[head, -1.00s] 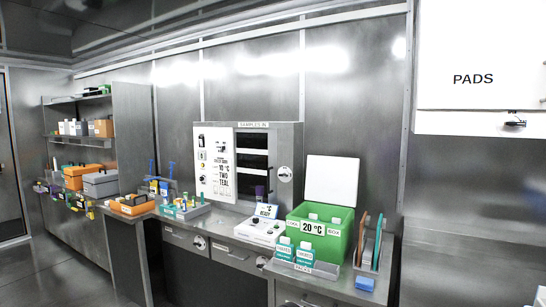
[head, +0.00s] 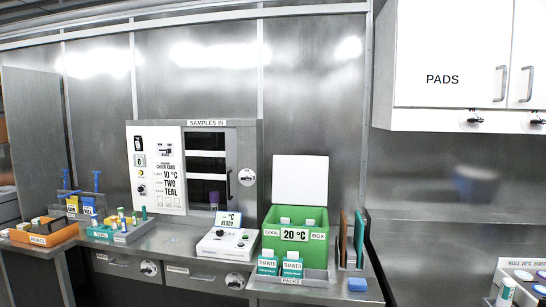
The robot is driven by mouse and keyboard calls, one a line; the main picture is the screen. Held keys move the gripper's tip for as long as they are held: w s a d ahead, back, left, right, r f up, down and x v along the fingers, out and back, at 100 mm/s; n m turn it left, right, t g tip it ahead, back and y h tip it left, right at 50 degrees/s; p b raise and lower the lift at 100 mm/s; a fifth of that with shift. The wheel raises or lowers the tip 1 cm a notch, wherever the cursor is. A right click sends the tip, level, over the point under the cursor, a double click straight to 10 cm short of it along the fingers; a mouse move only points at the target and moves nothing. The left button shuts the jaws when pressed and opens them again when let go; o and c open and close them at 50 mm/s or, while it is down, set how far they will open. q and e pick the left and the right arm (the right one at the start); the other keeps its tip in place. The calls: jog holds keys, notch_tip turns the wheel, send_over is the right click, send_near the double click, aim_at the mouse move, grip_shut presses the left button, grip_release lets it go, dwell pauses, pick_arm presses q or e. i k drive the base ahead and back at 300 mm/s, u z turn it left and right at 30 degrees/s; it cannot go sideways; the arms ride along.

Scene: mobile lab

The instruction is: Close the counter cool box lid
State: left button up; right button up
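The counter cool box is a green box (head: 318,245) labelled "COOL 20 °C BOX", on the steel counter right of centre in the head view. Its white lid (head: 300,180) stands open, upright at the back of the box. White-topped items show inside the box. Neither of my grippers is in view.
Two teal-and-white packs (head: 280,265) stand in a rack in front of the box. A white wall cabinet (head: 450,65) hangs at upper right.

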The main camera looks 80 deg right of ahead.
aim_at(298, 180)
jog(key=z, duration=0.15)
jog(key=i, duration=0.9)
jog(key=z, duration=1.2)
jog(key=i, duration=0.7)
jog(key=z, duration=0.8)
